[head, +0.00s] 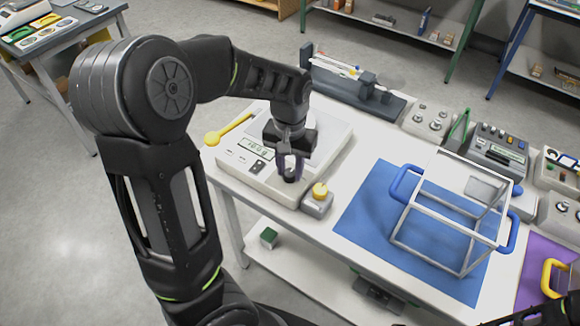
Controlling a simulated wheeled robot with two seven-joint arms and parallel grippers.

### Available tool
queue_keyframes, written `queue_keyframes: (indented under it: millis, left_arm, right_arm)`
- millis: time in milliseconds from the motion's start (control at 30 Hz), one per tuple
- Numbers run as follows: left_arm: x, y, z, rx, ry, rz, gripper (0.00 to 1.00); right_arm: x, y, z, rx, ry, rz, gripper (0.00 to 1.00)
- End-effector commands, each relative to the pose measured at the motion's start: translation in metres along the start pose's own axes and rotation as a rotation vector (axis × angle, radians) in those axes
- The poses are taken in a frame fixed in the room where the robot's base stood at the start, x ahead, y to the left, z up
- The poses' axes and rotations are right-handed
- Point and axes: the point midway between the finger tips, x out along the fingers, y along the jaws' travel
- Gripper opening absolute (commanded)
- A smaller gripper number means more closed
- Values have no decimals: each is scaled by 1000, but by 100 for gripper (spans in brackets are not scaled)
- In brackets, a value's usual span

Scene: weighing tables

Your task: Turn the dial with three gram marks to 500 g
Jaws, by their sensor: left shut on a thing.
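A white scale (262,178) with a small lit display (258,148) stands at the left end of the white table. The display digits are too small to read surely. My left gripper (291,168) points down over the scale's front right part. It is shut on a small dark dial (290,175), mostly hidden by the fingers. The gram marks cannot be made out. My right gripper does not show.
A yellow spoon-like tool (228,130) lies at the scale's left edge. A white frame with blue handles (407,182) stands on a blue mat (360,213). A balance (355,85) and several dial boxes (430,122) line the back. A green block (269,238) lies on the lower shelf.

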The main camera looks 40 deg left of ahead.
Motion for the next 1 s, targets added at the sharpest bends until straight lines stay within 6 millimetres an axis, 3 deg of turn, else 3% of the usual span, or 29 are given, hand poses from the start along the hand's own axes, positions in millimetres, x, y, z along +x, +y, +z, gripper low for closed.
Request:
queue_keyframes:
  millis: [567, 1000]
  left_arm:
    - [0, 0, 0, 61, 0, 0, 0]
    - [0, 0, -1, 364, 2, 0, 0]
  right_arm:
    - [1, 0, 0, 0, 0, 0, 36]
    - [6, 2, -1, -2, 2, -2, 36]
